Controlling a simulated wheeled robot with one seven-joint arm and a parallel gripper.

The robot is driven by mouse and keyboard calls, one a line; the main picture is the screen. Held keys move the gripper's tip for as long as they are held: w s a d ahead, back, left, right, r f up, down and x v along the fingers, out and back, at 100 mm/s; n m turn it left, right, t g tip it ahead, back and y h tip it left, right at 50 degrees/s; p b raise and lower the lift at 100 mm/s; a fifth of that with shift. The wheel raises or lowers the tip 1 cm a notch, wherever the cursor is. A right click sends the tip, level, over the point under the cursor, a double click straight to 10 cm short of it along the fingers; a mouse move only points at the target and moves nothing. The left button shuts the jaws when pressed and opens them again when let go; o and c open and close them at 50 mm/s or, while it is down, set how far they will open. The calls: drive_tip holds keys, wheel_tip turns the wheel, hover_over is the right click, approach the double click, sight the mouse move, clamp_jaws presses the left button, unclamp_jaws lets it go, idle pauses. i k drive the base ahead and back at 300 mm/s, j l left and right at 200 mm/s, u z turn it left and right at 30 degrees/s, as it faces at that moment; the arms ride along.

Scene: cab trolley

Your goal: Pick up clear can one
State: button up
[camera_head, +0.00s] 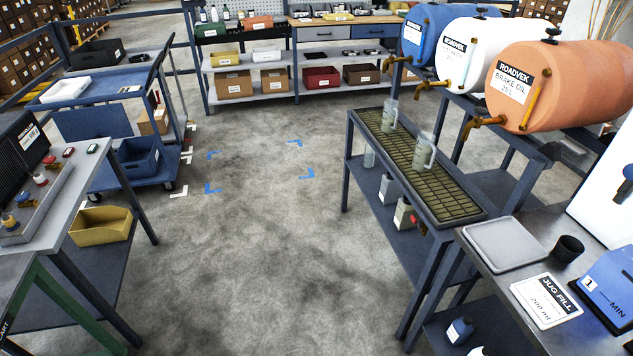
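Two clear jug-like cans with handles stand upright on the slatted drip tray (440,192) of the narrow blue stand at right. The farther clear can (389,117) is near the middle of the tray's back half. The nearer clear can (424,151) is closer to me, below the barrel taps. A third pale, clear-looking vessel (369,156) shows lower down at the stand's left side, partly hidden. I cannot read a number on any of them, so I cannot tell which is one. My gripper is not in view.
Blue, white and orange barrels (545,86) with brass taps (484,122) overhang the tray's right side. Small containers (403,215) stand on the shelf below. A bench with a jug fill card (545,300) is at front right. The middle floor (260,230) is clear.

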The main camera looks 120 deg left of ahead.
sight(390, 191)
drive_tip(key=u, duration=3.45)
